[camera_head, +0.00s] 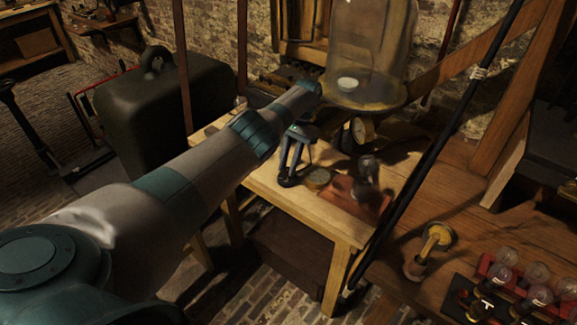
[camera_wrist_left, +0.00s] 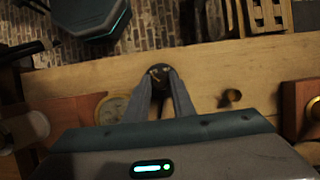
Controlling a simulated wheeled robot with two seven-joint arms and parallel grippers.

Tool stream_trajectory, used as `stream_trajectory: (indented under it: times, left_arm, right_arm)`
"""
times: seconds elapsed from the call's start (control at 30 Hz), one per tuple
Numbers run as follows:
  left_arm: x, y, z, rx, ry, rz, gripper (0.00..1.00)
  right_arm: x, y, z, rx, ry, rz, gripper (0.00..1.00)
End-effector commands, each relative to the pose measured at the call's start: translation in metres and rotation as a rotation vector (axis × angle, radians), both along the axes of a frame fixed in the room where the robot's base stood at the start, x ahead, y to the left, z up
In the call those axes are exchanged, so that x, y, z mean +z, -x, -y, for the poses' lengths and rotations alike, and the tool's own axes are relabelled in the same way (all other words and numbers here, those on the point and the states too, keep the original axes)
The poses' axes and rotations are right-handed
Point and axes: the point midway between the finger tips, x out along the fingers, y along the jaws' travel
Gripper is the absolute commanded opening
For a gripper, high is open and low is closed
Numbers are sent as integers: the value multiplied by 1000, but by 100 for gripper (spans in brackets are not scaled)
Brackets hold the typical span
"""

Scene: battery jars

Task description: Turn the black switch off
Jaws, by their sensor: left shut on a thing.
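The black switch (camera_wrist_left: 159,73) is a small dark round piece on the light wooden table, with a little brassy detail on top. In the wrist view it sits between the tips of my left gripper (camera_wrist_left: 161,83), which is shut on it. In the head view my left gripper (camera_head: 287,176) reaches down to the table's near edge. The switch's dark base (camera_head: 286,182) shows only partly there, below the fingertips. The switch's setting cannot be made out. My right gripper is in neither view.
A round brass-rimmed dial (camera_head: 318,178) lies just right of the gripper in the head view. Beyond it stands a wooden block (camera_head: 345,190) with a glass bulb (camera_head: 368,166). A large glass jar (camera_head: 370,45) stands behind. Several bulbs (camera_head: 538,294) stand at lower right.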

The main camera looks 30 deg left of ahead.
Motion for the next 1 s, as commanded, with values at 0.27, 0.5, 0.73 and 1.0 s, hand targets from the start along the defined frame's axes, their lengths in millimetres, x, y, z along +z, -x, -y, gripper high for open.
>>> stream_trajectory:
  times: [0.27, 0.5, 0.73, 1.0]
  left_arm:
    - [2, -1, 0, 12, 0, 4, 0]
    - [2, -2, 0, 12, 0, 5, 41]
    - [1, -1, 0, 11, 0, 3, 41]
    - [6, 0, 0, 11, 0, 2, 41]
  right_arm:
    - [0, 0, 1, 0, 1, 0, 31]
    - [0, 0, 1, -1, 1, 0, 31]
    - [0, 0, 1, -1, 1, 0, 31]
    - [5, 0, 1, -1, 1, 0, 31]
